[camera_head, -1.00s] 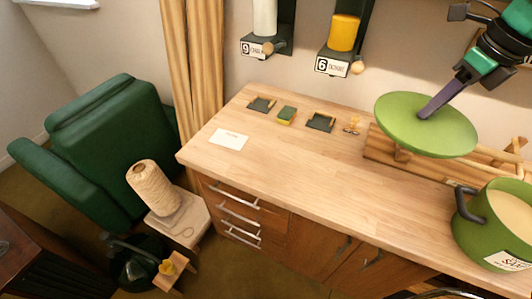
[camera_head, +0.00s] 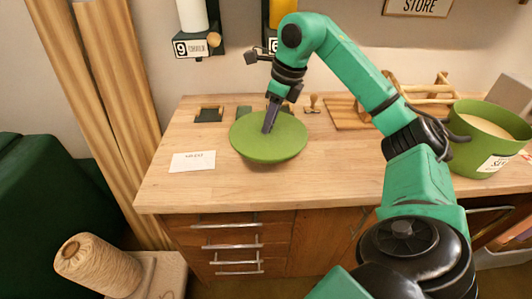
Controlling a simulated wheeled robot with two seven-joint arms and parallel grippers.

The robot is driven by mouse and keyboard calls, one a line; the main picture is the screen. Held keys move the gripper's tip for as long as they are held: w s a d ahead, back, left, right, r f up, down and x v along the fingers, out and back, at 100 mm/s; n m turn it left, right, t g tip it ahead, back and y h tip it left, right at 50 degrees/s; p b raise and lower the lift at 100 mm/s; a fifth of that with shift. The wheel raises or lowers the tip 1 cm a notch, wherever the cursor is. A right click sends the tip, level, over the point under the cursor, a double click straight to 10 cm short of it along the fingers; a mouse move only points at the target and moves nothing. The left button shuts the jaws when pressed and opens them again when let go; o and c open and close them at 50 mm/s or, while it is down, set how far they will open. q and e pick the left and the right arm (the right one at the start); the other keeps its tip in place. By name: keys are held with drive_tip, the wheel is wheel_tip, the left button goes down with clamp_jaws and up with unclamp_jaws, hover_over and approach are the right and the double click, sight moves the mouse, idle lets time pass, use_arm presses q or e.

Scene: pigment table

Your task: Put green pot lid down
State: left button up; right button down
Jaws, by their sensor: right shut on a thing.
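The green pot lid (camera_head: 262,146) is a round, shallow green disc over the left part of the wooden table (camera_head: 345,165). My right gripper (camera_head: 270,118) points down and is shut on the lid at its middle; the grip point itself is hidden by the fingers. The lid looks nearly level and close to the tabletop, but I cannot tell whether it touches it. The green pot (camera_head: 478,135) stands uncovered on the right, with pale contents and a white label. My left gripper is not in view.
A white card (camera_head: 193,161) lies left of the lid. Behind are a small dark tray (camera_head: 209,114), a wooden stamp (camera_head: 312,103) and a wooden rack (camera_head: 350,116). Bare tabletop lies in front and right of the lid. A twine spool (camera_head: 97,264) stands lower left.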

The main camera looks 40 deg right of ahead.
sight(281, 136)
wheel_tip(281, 136, down, 9)
drive_tip(key=shift+a+r+b, duration=0.1)
drive_tip(key=shift+a+b, duration=0.05)
drive_tip(key=shift+b, duration=0.35)
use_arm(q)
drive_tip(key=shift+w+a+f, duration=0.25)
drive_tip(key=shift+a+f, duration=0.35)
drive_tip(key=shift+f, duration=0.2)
use_arm(e)
drive_tip(key=shift+a, duration=0.1)
drive_tip(key=c, duration=0.7)
unclamp_jaws()
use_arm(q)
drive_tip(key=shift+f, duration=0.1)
use_arm(e)
drive_tip(key=shift+r, duration=0.3)
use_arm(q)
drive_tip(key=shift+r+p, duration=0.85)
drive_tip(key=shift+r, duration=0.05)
use_arm(e)
drive_tip(key=v, duration=1.1)
drive_tip(key=shift+r, duration=0.25)
